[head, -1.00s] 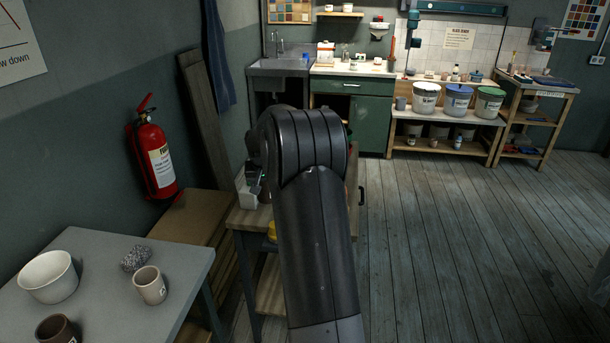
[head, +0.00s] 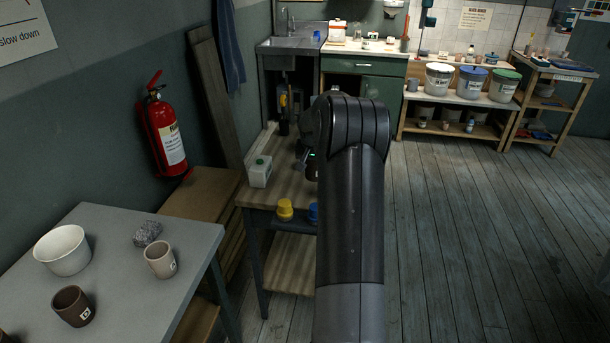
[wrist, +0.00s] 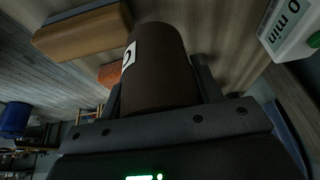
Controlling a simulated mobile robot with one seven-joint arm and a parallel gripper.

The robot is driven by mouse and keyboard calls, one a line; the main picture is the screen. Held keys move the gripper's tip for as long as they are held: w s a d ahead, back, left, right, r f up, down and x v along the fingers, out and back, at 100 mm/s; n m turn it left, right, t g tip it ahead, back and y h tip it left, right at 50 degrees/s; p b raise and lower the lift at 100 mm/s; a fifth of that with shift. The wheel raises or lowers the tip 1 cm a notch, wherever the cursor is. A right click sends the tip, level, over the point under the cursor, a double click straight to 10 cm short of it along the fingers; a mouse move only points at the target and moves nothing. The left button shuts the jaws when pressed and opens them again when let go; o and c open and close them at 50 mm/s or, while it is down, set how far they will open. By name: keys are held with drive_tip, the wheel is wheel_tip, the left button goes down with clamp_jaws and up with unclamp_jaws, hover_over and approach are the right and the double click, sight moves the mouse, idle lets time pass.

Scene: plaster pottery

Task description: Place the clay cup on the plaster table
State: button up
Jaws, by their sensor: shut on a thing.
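My gripper (wrist: 158,80) is shut on a dark brown clay cup (wrist: 160,62) with a white label. In the wrist view the cup lies between the two fingers, which grip its sides. In the head view my gripper (head: 306,160) is mostly hidden behind my arm, over the wooden worktable (head: 284,186); the gap below the cup cannot be judged. A grey-topped table (head: 135,270) stands at the lower left. Which of these is the plaster table cannot be told.
The grey table bears a white bowl (head: 62,250), a grey lump (head: 147,233), a beige cup (head: 160,260) and another brown cup (head: 73,306). The worktable bears a white container (head: 260,171). Floor at right is clear.

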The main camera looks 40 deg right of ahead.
drive_tip(key=w+a+f, duration=0.2)
drive_tip(key=w, duration=0.1)
drive_tip(key=shift+w+f, duration=0.25)
drive_tip(key=shift+f, duration=1.9)
drive_tip(key=shift+f, duration=0.2)
drive_tip(key=o, duration=1.1)
